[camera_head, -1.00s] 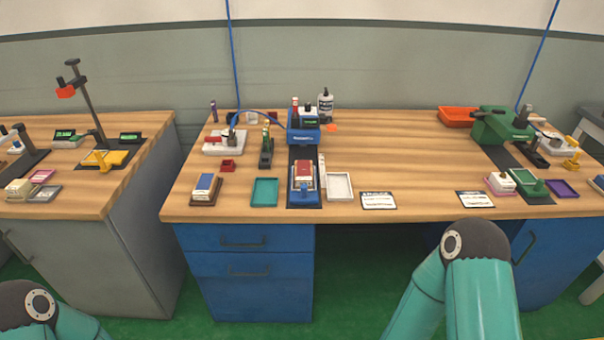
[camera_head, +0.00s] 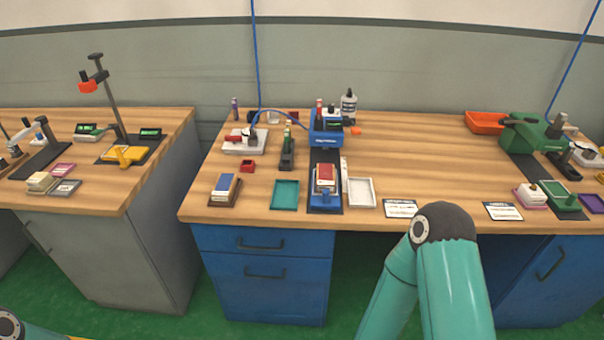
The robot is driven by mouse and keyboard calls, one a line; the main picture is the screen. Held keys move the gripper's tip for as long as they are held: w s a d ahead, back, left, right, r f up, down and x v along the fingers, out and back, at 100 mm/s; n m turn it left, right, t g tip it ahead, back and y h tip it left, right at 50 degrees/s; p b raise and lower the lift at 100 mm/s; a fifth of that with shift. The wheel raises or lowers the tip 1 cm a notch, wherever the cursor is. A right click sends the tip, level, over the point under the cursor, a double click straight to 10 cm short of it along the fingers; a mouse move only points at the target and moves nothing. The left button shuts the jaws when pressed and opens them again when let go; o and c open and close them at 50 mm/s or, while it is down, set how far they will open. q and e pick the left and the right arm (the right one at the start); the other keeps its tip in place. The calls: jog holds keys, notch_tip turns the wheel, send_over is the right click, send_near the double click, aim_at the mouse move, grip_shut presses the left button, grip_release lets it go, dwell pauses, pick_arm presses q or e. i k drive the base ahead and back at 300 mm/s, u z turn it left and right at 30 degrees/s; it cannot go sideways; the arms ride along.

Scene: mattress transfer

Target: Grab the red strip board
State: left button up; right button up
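A small red-topped board (camera_head: 326,172) with a pale edge sits on the blue fixture (camera_head: 325,194) near the front of the middle bench. It may be the red strip board; its finer detail is too small to tell. Neither of my grippers shows. A teal link of my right arm rises at the bottom centre right, in front of the bench. Only a small part of my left arm shows in the bottom left corner.
The wooden bench (camera_head: 430,160) carries a teal tray (camera_head: 285,194) left of the fixture and a white tray (camera_head: 362,191) right of it. A blue-topped block (camera_head: 226,187) stands further left. A green machine (camera_head: 531,136) is at the right. The bench's centre right is mostly clear.

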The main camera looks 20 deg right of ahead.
aim_at(326, 172)
jog(key=u, duration=0.25)
jog(key=i, duration=0.9)
jog(key=z, duration=0.5)
